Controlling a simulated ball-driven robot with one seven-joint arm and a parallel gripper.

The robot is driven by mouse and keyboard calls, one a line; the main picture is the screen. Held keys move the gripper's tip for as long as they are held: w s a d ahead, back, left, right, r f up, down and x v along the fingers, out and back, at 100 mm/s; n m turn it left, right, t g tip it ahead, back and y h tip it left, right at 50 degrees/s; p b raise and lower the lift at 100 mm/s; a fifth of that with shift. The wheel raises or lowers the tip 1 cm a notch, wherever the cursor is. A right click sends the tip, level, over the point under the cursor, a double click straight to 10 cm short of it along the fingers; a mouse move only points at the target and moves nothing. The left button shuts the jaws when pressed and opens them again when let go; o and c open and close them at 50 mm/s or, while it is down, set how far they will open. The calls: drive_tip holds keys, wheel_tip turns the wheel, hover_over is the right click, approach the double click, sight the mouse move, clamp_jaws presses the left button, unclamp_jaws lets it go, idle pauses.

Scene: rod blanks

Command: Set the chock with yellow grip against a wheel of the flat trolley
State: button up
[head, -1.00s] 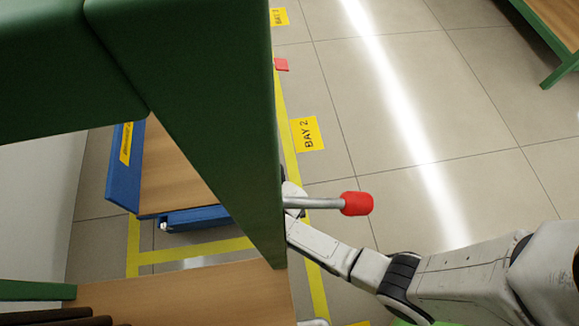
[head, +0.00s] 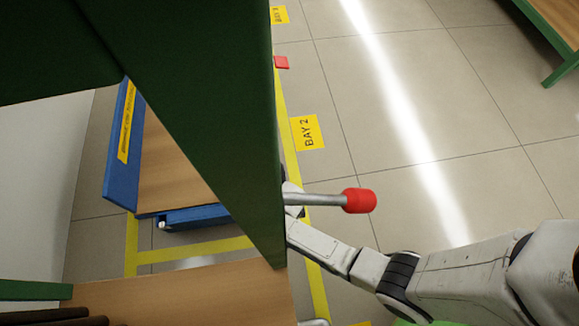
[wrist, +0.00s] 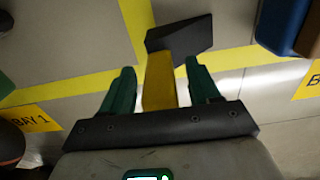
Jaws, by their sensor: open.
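The chock (wrist: 180,37) shows in the wrist view as a black block with a yellow grip (wrist: 159,82), by a yellow floor line. My gripper (wrist: 160,76) is open, with one green finger on each side of the grip; I cannot tell whether they touch it. The flat trolley (head: 180,165), with a wooden deck and blue frame, stands at the left in the head view. Its blue edge (wrist: 283,22) appears at the wrist view's top right. Its wheels are not clearly visible. In the head view the green post hides my gripper and the chock.
A green post (head: 215,130) and wooden shelf (head: 200,290) stand close in front. A grey bar with a red end (head: 358,200) juts out over my arm. A small red piece (head: 281,62) lies near the BAY 2 label (head: 307,132).

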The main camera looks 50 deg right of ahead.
wheel_tip(320, 180, up, 12)
drive_tip(key=p, duration=0.7)
drive_tip(key=shift+r, duration=0.15)
